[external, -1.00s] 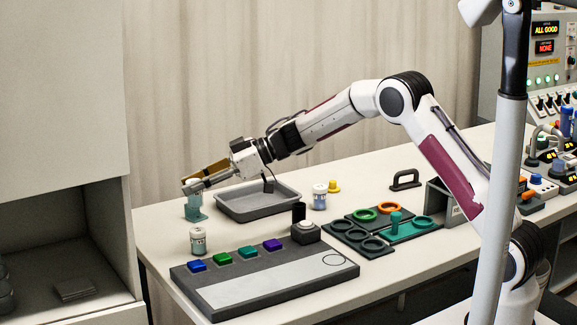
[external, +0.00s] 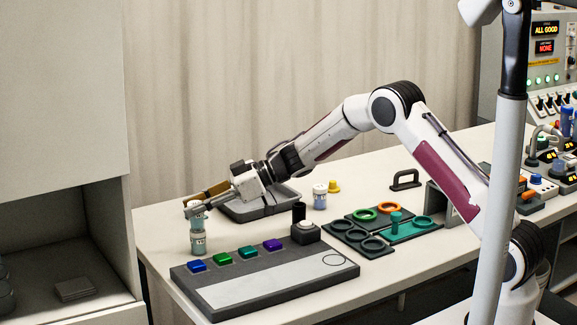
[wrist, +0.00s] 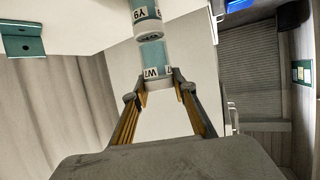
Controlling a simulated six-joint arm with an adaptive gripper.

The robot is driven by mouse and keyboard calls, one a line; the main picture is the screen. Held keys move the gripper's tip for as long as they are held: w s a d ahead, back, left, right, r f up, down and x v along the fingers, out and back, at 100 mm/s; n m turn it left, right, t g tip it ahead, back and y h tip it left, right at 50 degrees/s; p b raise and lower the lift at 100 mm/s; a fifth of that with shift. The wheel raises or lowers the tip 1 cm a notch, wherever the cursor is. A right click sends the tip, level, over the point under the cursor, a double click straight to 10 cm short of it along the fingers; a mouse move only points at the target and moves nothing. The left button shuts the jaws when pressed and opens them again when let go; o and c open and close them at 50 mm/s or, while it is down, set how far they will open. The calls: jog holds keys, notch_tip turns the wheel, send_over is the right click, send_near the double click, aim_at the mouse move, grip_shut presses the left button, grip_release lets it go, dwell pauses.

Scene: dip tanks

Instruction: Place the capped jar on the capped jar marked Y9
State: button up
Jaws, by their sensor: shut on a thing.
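My gripper (external: 195,203) is shut on a capped jar (external: 198,221) with bluish contents, gripped near its white cap. In the wrist view the held jar (wrist: 152,58) has a label that seems to begin with W, and its cap sits between the fingers. Directly below stands the capped jar marked Y9 (external: 198,244), upright on the table. Its label and white cap also show in the wrist view (wrist: 146,22). The held jar is upright and roughly in line over Y9's cap. Its base looks very close to that cap; I cannot tell whether they touch.
A grey button panel (external: 270,285) lies right in front of the jars. A grey tray (external: 255,210) is behind, under my wrist. Another capped jar (external: 320,197) stands right of it. A teal bracket (wrist: 22,40) shows in the wrist view. The table's left edge is close.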

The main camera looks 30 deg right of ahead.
jog(key=shift+f, duration=0.25)
jog(key=o, duration=1.1)
jog(key=shift+r, duration=0.2)
jog(key=v, duration=1.2)
dwell(0.3)
